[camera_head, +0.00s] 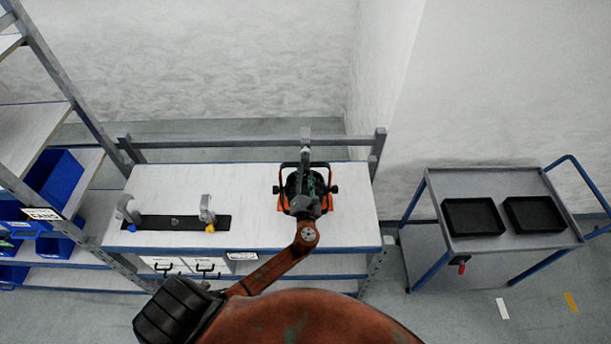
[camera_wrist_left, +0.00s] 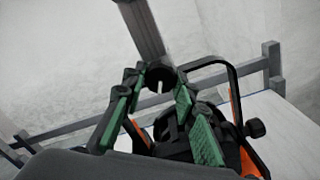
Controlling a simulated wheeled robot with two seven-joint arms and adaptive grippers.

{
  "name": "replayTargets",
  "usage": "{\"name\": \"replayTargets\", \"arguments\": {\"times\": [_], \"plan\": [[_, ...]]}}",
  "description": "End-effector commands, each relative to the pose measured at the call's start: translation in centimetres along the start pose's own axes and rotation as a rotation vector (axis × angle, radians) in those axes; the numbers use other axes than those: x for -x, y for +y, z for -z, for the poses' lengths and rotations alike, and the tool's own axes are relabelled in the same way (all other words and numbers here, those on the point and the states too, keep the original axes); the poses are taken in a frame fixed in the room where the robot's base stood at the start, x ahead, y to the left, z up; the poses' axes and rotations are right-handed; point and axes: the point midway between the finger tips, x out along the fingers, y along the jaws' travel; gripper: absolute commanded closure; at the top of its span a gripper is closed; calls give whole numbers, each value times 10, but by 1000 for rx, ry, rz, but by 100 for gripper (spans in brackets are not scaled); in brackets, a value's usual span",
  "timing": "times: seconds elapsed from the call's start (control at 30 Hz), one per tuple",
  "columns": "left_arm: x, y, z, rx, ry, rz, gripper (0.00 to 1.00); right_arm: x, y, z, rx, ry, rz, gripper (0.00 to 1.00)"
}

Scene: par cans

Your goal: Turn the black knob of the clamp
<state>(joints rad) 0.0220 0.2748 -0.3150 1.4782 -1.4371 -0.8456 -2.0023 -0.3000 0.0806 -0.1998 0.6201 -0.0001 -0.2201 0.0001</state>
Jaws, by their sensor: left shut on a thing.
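An orange and black par can (camera_head: 283,205) stands on the white workbench (camera_head: 250,207), with a grey clamp (camera_head: 305,150) rising at its back. In the left wrist view the grey clamp (camera_wrist_left: 143,30) comes down from the top to a round black knob (camera_wrist_left: 160,75). My left gripper (camera_head: 311,172) reaches over the par can from the front. Its green-padded fingers, seen close in the left wrist view (camera_wrist_left: 158,80), are shut on the black knob from both sides. The fingers and wrist hide much of the par can. My right gripper is not in view.
On the bench's left, a black strip (camera_head: 165,222) carries two grey clamps, one with a blue knob (camera_head: 132,228), one with a yellow knob (camera_head: 210,228). A grey trolley (camera_head: 490,241) with two black trays stands right. Blue bins (camera_head: 55,180) fill the left shelf. Bare bench lies between strip and par can.

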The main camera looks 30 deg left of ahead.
Motion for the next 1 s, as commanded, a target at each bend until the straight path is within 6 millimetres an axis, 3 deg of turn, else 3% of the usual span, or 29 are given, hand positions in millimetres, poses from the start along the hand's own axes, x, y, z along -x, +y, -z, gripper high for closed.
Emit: {"name": "replayTargets", "arguments": {"times": [1.0], "plan": [[-1,2,-1,-954,-4,0,98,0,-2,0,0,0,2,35]]}}
